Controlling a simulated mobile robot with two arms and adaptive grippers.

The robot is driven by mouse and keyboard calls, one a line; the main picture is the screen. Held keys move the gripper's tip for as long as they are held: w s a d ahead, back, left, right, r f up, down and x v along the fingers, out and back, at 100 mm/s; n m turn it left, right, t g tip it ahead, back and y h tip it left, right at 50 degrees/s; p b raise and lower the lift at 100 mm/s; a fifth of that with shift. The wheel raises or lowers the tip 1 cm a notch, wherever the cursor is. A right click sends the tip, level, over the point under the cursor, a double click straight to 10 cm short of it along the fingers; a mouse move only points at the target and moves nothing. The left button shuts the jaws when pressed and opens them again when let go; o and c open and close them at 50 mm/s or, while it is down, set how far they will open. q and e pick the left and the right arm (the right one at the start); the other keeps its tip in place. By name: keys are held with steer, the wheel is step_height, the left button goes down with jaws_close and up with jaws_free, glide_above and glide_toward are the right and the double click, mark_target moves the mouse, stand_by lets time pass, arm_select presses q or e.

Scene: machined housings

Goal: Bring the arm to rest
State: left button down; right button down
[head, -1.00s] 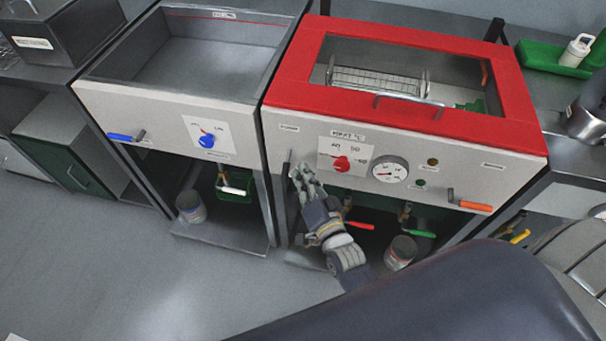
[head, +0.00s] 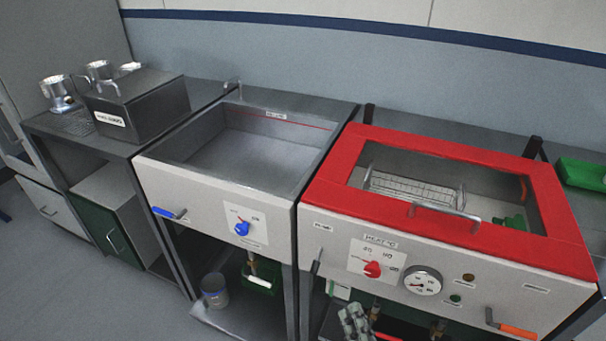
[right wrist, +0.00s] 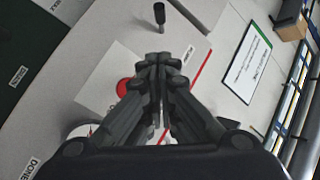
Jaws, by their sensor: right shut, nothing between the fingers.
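My right gripper (head: 352,318) shows at the bottom edge of the head view, in front of the red-lidded machine and below its red knob (head: 372,269). In the right wrist view my right gripper (right wrist: 163,62) has its dark fingers together, with nothing between them. The machine's pale front panel (right wrist: 100,35) lies beyond the fingers there, and the red knob (right wrist: 124,88) is partly hidden behind them. The rest of my right arm is cut off in the head view. My left gripper is not in view.
The red-lidded machine (head: 330,175) has a dial (head: 423,281) and an orange-handled lever (head: 512,328). Left of it stands an open basin (head: 245,155) with a blue knob (head: 241,228). A can (head: 214,290) stands on the shelf below. Floor (head: 90,290) is clear at left.

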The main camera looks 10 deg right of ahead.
steer(key=s+a+f+n+g+y, duration=0.1)
steer(key=s+f+n+g, duration=0.3)
steer(key=f, duration=1.1)
steer(key=s+f+n+g, duration=0.2)
steer(key=s+f+g, duration=0.35)
steer(key=f, duration=0.95)
steer(key=s+d+f+n+g, duration=0.2)
steer(key=s+f, duration=0.5)
steer(key=s, duration=0.4)
steer(key=s+d+f+n+g+h, duration=0.1)
steer(key=s+d+f+n+g, duration=0.2)
steer(key=s+f, duration=0.5)
steer(key=s+d+g, duration=0.1)
steer(key=s+g, duration=0.1)
steer(key=s, duration=0.1)
steer(key=shift+s+d+f+g+h, duration=0.25)
steer(key=shift+s+d+g+h, duration=0.05)
steer(key=shift+s+g, duration=0.05)
